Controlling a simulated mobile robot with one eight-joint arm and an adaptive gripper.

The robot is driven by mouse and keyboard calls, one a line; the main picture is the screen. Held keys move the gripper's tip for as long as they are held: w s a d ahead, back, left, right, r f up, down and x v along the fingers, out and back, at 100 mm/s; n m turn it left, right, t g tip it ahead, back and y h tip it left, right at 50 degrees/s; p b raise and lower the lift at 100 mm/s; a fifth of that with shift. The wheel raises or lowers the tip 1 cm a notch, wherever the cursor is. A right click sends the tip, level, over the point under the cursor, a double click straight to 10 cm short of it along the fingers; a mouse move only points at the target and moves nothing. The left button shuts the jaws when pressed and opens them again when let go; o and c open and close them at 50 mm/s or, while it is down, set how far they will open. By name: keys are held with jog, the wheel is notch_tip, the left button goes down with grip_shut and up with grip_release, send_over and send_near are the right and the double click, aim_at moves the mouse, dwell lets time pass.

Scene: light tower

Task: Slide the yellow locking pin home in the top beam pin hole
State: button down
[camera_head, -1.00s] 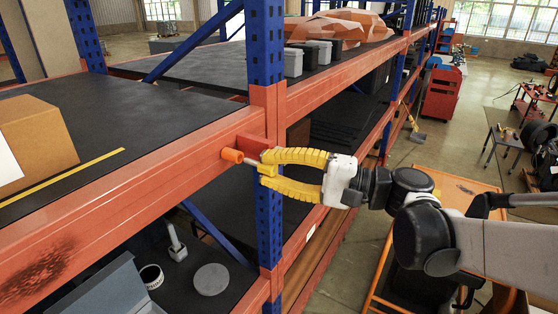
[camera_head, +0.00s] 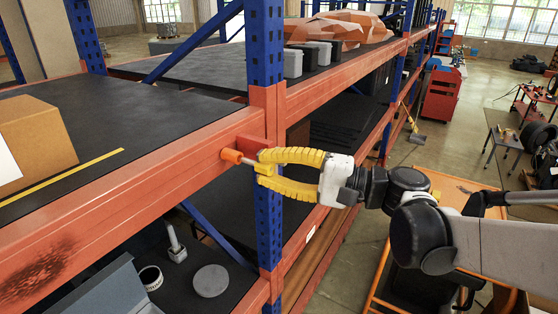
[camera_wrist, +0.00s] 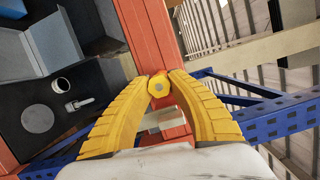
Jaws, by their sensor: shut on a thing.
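My gripper (camera_head: 264,168) is shut on the yellow locking pin, its two yellow curved fingers closed at the tips. In the wrist view the pin's round yellow head (camera_wrist: 158,86) with a grey centre sits between the fingertips. In the head view a short grey shaft runs from the fingertips left to an orange collar (camera_head: 232,156) at the front face of the orange top beam (camera_head: 150,172). The pin points at the beam beside the blue upright. The hole itself is hidden, so I cannot tell how deep the pin sits.
The blue upright (camera_head: 268,215) stands right behind my fingers. A cardboard box (camera_head: 38,140) lies on the upper shelf. A grey disc (camera_head: 211,281) and a white roll (camera_head: 151,277) are on the shelf below. An orange cart (camera_head: 440,190) stands on the right.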

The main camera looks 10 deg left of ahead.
aim_at(251, 162)
jog(key=shift+w+a+b, duration=0.15)
jog(key=shift+w+a, duration=0.2)
jog(key=shift+a, duration=0.55)
jog(key=shift+w+a+b, duration=0.15)
jog(key=shift+w+a, duration=0.2)
jog(key=shift+a, duration=0.5)
jog(key=c, duration=1.3)
grip_release()
jog(key=shift+d, duration=0.15)
jog(key=shift+s+d+f, duration=0.1)
jog(key=shift+s+d, duration=0.1)
jog(key=shift+d, duration=1.1)
jog(key=shift+s+d, duration=0.15)
jog(key=shift+d, duration=1.15)
jog(key=shift+s+d+f, duration=0.1)
jog(key=shift+s+d, duration=0.1)
jog(key=shift+d, duration=1.1)
